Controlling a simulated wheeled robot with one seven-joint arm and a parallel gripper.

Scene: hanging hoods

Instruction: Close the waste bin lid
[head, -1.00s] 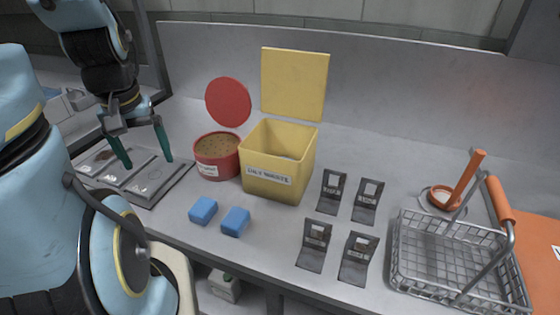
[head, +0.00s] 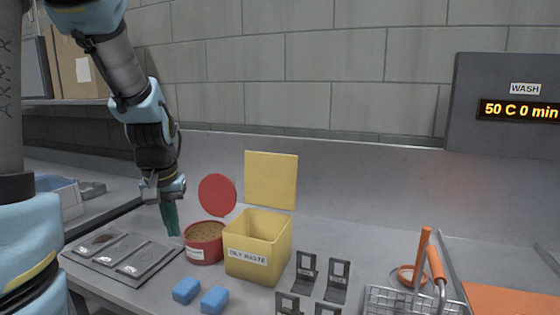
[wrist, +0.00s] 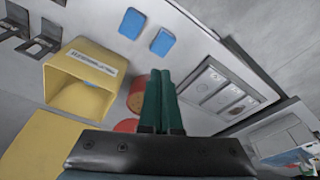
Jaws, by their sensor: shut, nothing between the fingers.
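The waste bin is a yellow square box (head: 257,250) labelled "OILY WASTE", standing on the bench. Its flat yellow lid (head: 271,180) stands upright behind the opening, so the bin is open. In the wrist view the bin (wrist: 84,80) is at the left and part of the lid (wrist: 40,145) shows at lower left. My gripper (head: 173,232) points down, left of the red tin and apart from the bin. Its green fingers (wrist: 160,75) are together, with nothing between them.
A red round tin (head: 205,243) with its red lid (head: 217,195) raised stands between my gripper and the bin. A grey panel (head: 125,256) lies at left, blue blocks (head: 187,290) in front. Dark metal brackets (head: 337,280) and a wire basket (head: 400,301) are at right.

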